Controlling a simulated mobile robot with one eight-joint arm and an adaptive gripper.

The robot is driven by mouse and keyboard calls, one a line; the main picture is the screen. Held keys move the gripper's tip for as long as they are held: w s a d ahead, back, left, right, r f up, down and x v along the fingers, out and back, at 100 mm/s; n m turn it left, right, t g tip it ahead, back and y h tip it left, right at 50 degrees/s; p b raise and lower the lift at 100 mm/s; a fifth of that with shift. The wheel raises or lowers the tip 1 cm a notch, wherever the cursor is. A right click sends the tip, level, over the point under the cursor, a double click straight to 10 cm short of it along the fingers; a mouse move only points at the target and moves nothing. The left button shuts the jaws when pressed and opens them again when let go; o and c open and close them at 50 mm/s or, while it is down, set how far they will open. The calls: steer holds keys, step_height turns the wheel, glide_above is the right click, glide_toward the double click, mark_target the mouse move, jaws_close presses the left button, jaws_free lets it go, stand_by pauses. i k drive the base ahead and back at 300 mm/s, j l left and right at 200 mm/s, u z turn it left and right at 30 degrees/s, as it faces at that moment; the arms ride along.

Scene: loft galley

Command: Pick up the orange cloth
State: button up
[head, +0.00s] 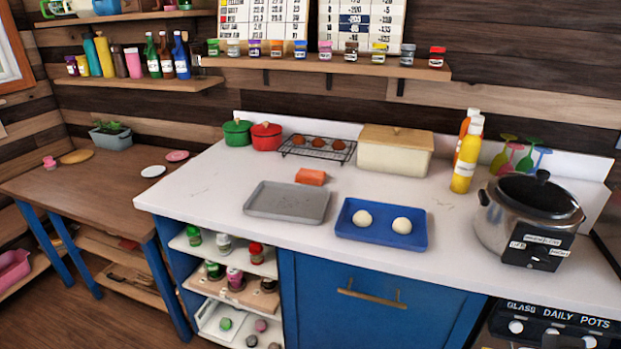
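The orange cloth (311,177) lies folded as a small block on the white counter (225,187). It is just behind the right part of a grey baking tray (287,202) and in front of a wire rack (318,149). Nothing lies on top of it. My gripper does not show in the head view.
A blue tray (382,238) with two pale dough balls is right of the grey tray. A cream bread box (395,150), yellow bottle (467,160) and slow cooker (528,219) stand farther right. Green (237,133) and red (266,136) pots stand at back left.

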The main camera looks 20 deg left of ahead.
mark_target(313, 177)
steer(key=i+j, duration=0.15)
steer(key=j, duration=0.25)
steer(key=i+j+z, duration=0.1)
steer(key=j, duration=0.25)
steer(key=i+j, duration=0.2)
steer(key=j, duration=0.2)
steer(key=i+j+z, duration=0.1)
steer(key=j, duration=0.3)
steer(key=i+j, duration=0.2)
steer(key=j, duration=0.2)
steer(key=i+j+z, duration=0.1)
steer(key=j, duration=0.3)
steer(key=i+j, duration=0.1)
steer(key=j, duration=0.35)
steer(key=i+j, duration=0.15)
steer(key=j, duration=0.25)
steer(key=z, duration=0.05)
